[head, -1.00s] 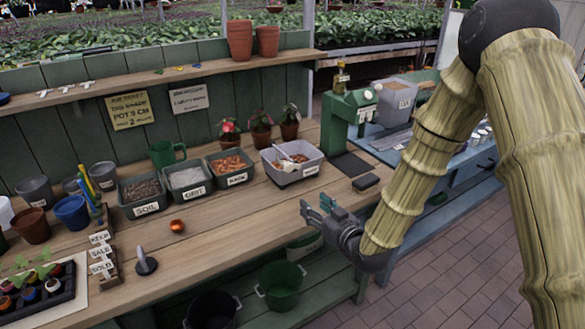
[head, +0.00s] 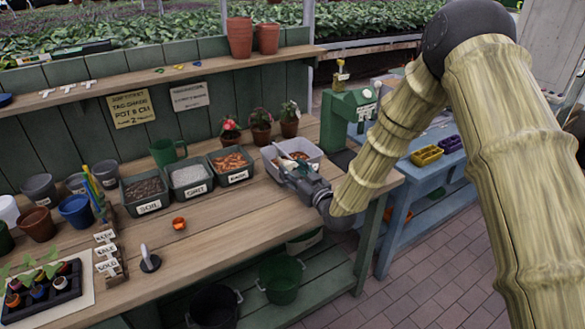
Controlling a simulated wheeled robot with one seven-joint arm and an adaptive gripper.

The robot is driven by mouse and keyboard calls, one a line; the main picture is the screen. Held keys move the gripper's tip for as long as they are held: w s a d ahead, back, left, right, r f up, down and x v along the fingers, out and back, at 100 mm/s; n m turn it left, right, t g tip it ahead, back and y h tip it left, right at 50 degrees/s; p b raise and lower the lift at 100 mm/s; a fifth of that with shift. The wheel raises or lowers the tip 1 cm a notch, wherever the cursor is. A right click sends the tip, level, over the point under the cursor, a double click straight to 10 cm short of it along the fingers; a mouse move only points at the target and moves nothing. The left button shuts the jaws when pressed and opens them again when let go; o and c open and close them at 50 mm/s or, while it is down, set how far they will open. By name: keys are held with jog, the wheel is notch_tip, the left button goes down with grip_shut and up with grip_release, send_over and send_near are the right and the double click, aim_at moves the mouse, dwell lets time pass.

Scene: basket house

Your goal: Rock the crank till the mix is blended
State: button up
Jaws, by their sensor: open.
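A grey tub (head: 316,153) stands on the bench right of the labelled bins, with brown and pale mix inside and a whitish handle-like piece (head: 284,152) sticking up from it. I cannot tell whether that piece is the crank. A green machine (head: 350,115) with a small lever-like part stands at the bench's right end. My gripper (head: 287,172) is open, at the front left of the tub and overlapping its near wall in the picture. I cannot tell whether it touches the tub or handle. My gripper hides the tub's near left corner.
Bins labelled soil (head: 144,192), grit (head: 190,178) and bark (head: 232,165) stand left of the tub. Potted flowers (head: 261,126) stand behind it. Bare wood lies between cup and tub.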

jog(key=shift+w+a, duration=0.2)
jog(key=shift+w, duration=0.15)
grip_shut()
